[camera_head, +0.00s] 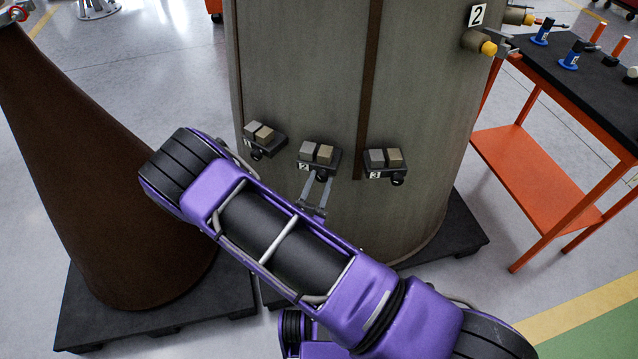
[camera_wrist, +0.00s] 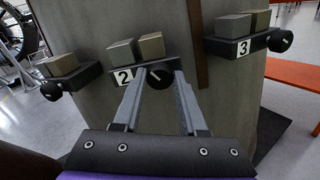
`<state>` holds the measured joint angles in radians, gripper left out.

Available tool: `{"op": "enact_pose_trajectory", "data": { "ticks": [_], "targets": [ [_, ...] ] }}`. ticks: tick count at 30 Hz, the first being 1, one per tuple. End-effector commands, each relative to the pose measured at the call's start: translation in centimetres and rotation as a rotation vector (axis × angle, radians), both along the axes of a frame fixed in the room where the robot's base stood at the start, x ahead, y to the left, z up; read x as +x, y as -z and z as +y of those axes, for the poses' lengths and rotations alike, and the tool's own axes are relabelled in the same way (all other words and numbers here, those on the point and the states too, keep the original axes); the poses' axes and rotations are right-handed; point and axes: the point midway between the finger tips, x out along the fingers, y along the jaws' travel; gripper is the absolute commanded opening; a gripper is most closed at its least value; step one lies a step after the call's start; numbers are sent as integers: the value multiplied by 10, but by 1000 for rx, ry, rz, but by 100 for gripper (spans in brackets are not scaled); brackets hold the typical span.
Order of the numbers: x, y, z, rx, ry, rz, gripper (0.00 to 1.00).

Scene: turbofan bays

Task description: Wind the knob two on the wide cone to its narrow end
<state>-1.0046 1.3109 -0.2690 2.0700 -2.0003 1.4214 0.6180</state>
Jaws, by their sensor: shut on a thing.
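The wide cone (camera_head: 300,70) is a large grey-green body standing upright. Low on its side are three dark units labelled 1, 2 and 3, each with two small blocks on top and a round black knob. Knob two (camera_wrist: 158,77) is under the middle unit, beside the label 2, and carries a white mark. My gripper (camera_wrist: 159,76) has its two grey fingers on either side of this knob and is shut on it. In the head view my gripper (camera_head: 319,180) reaches up to the middle unit, and the knob is mostly hidden. No scale around the knob is readable.
Knob one (camera_wrist: 51,90) is left of my fingers and knob three (camera_wrist: 280,39) is right. A brown cone (camera_head: 100,170) stands on a dark pallet at left. An orange cart (camera_head: 530,170) with small tools stands at right. A yellow valve (camera_head: 488,48) juts out near the top.

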Motion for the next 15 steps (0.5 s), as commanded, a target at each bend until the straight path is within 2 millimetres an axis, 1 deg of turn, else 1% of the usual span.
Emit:
{"op": "enact_pose_trajectory", "data": {
  "ticks": [15],
  "targets": [
    [-1,3,-1,476,1,-126,0]
  ]
}}
